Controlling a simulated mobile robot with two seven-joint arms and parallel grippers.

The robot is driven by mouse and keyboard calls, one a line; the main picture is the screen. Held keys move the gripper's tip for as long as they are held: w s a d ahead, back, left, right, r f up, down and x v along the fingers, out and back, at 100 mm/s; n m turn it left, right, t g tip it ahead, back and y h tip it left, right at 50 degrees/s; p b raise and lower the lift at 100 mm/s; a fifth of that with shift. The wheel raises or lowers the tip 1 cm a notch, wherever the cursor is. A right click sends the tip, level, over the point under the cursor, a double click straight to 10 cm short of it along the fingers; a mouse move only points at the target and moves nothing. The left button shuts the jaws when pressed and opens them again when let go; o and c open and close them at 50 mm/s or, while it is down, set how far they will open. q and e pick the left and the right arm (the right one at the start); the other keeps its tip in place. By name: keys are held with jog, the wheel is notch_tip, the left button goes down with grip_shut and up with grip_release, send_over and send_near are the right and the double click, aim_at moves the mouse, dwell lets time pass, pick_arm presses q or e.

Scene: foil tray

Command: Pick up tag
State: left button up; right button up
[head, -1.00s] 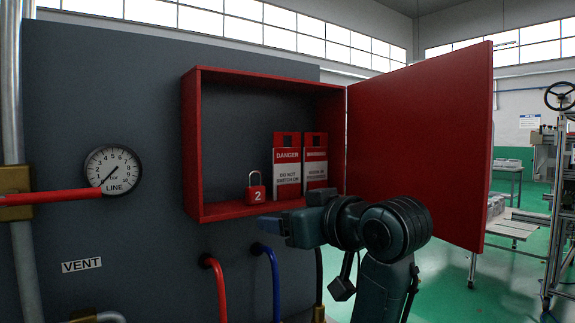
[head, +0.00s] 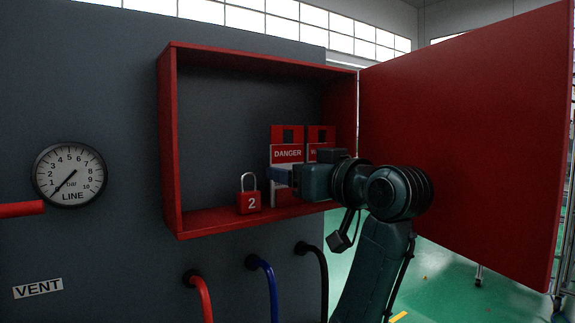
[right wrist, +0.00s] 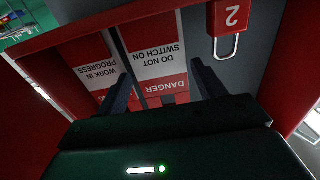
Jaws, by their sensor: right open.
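A red and white DANGER tag (head: 286,147), reading DO NOT SWITCH ON in the right wrist view (right wrist: 155,62), stands inside the open red cabinet. A second tag (head: 320,135), reading WORK IN PROGRESS (right wrist: 96,62), stands just to its right. My left gripper is out of view.
A red padlock marked 2 (head: 249,203) stands on the cabinet floor left of the tags. The red cabinet (head: 168,150) has its door (head: 460,140) swung open at right. A pressure gauge (head: 69,175) and several hoses (head: 265,275) are on the panel.

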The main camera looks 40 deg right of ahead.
jog(key=shift+w, duration=0.7)
jog(key=shift+d+r, duration=0.1)
jog(key=shift+r, duration=0.05)
jog(key=shift+w, duration=0.15)
